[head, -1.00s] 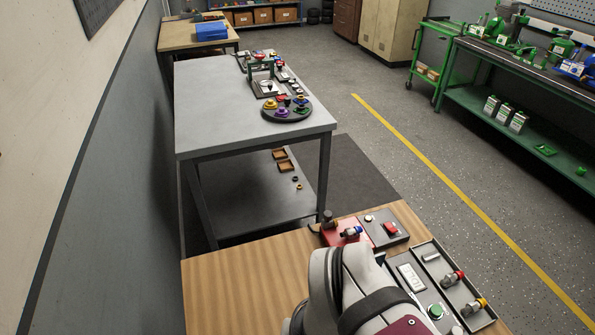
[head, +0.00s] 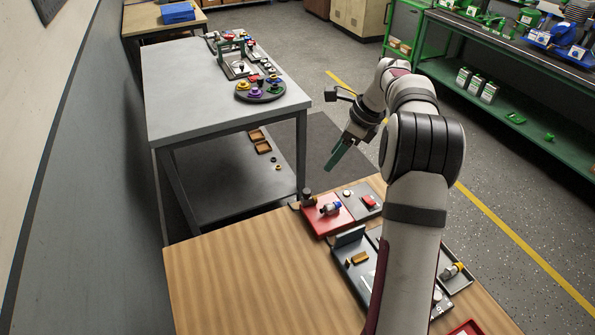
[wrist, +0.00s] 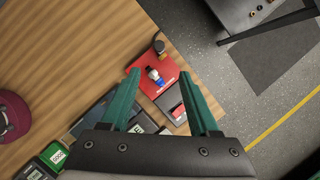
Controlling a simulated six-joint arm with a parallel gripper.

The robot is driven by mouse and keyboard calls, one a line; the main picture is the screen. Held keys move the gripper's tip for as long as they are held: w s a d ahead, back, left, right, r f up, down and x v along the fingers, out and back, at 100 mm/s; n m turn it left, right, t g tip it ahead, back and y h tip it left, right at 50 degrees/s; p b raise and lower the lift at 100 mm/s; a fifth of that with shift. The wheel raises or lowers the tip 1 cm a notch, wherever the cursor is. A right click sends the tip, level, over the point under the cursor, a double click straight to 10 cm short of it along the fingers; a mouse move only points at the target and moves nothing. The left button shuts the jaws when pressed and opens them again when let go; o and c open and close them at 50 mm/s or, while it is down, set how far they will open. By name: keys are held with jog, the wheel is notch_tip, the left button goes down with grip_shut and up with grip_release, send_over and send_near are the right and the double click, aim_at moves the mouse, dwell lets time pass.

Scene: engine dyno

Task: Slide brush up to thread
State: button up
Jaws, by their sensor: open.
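My gripper (head: 338,154) is open and empty, its green fingers hanging above the far edge of the wooden bench. In the wrist view, my gripper (wrist: 158,73) has its fingertips spread on either side of the red plate (wrist: 169,67), which lies below. A small blue, white and silver cylindrical part (head: 330,208) lies on this plate; it also shows in the wrist view (wrist: 156,77). A dark round post with a brass-coloured base (head: 306,197) stands at the plate's far left corner. I cannot tell which part is the brush, and no thread is clearly visible.
A grey plate with a red button (head: 369,201) adjoins the red plate. A dark tray (head: 345,272) with a tan block lies nearer, partly behind my arm. Another tray (head: 462,282) holds a yellow-ended fitting. The bench's left side is clear. A grey table (head: 200,105) stands beyond.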

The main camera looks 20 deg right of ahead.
aim_at(308, 191)
jog(key=x, duration=1.4)
jog(key=shift+w+a+f, duration=0.1)
jog(key=shift+a+f, duration=0.1)
jog(key=shift+f, duration=0.1)
grip_shut()
